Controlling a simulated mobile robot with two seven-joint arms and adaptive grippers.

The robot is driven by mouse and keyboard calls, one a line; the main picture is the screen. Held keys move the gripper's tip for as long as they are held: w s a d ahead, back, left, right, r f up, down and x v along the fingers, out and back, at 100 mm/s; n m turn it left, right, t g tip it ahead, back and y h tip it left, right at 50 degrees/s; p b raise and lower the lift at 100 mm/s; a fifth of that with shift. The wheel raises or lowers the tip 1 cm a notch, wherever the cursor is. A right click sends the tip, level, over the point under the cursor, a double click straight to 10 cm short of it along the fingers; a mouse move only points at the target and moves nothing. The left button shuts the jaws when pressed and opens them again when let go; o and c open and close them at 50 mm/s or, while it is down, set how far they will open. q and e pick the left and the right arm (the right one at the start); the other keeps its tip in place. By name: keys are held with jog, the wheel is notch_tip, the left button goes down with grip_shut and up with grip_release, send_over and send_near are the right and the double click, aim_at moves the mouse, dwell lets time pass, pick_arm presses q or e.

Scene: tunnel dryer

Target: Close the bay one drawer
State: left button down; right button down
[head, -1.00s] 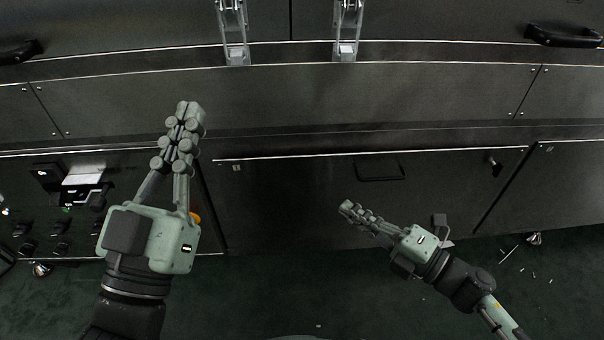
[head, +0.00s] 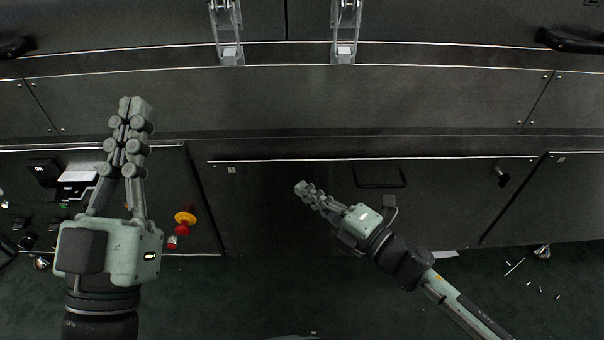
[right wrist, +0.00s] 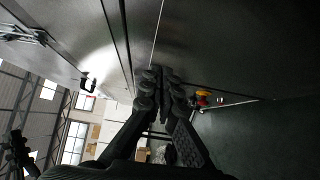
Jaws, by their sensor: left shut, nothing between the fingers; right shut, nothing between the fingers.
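The bay one drawer is likely the wide dark front panel (head: 290,205) at the middle, with a small label at its upper left, a bright top edge and a black handle (head: 380,186). I cannot tell how far it stands out. My right gripper (head: 304,188) is shut and empty in front of this panel, left of the handle; contact cannot be told. In the right wrist view its fingers (right wrist: 165,78) point along a dark panel with a bright edge line. My left gripper (head: 133,108) is shut and empty, up and left of the panel.
A red and yellow knob (head: 184,219) sits on the left control panel (head: 170,170). A small black latch (head: 501,175) is at the panel's right. Two metal clamps (head: 231,50) (head: 345,50) hang above. Green floor (head: 270,290) with scattered bits lies below.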

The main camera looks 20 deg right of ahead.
jog(key=w, duration=0.4)
pick_arm(q)
jog(key=shift+s+r, duration=0.15)
jog(key=shift+r, duration=0.05)
pick_arm(e)
jog(key=shift+w+d, duration=0.1)
jog(key=shift+w, duration=0.5)
